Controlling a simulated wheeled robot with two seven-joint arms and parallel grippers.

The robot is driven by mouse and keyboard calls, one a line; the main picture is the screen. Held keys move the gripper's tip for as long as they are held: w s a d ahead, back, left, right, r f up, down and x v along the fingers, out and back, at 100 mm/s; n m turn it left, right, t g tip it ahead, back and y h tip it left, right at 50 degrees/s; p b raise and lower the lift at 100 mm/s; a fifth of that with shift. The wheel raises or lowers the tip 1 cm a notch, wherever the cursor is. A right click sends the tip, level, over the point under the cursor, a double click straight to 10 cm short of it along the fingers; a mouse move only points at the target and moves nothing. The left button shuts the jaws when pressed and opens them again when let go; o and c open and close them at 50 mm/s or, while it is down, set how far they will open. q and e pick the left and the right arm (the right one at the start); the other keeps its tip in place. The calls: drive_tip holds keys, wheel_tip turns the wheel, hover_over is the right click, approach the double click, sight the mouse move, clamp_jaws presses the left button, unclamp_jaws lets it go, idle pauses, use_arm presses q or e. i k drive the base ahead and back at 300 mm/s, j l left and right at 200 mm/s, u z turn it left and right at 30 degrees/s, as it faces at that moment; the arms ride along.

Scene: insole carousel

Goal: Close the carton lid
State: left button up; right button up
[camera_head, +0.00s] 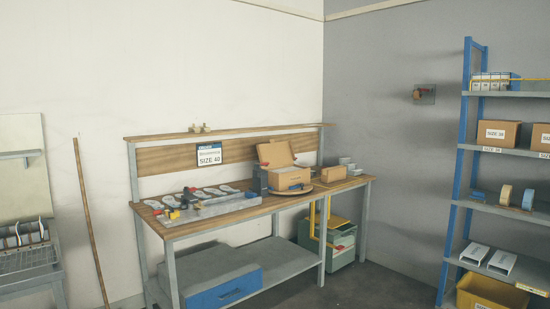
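The carton (290,180) is a small tan-brown box on the right half of the wooden workbench. Its lid (275,153) stands raised at the back, so the carton is open. Something pale shows at the opening, too small to make out. The carton stands on or against a round wooden disc (316,191); I cannot tell exactly how it rests. A dark blue object (260,182) is at its left side. Neither of my grippers shows in the head view.
The workbench (240,209) carries a grey tray with insoles and coloured tools (200,207) on the left. A smaller brown box (334,173) is right of the carton. A shelf rack (500,208) stands at the right. Floor (365,285) in front is clear.

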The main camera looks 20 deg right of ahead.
sight(281, 154)
drive_tip(key=i+l+z, duration=0.35)
drive_tip(key=i, duration=0.25)
drive_tip(key=i+z, duration=0.35)
drive_tip(key=i, duration=0.3)
drive_tip(key=i+z, duration=0.1)
drive_tip(key=i, duration=1.85)
drive_tip(key=i+j, duration=0.1)
drive_tip(key=i, duration=1.9)
drive_tip(key=l+z, duration=0.05)
drive_tip(key=l, duration=0.05)
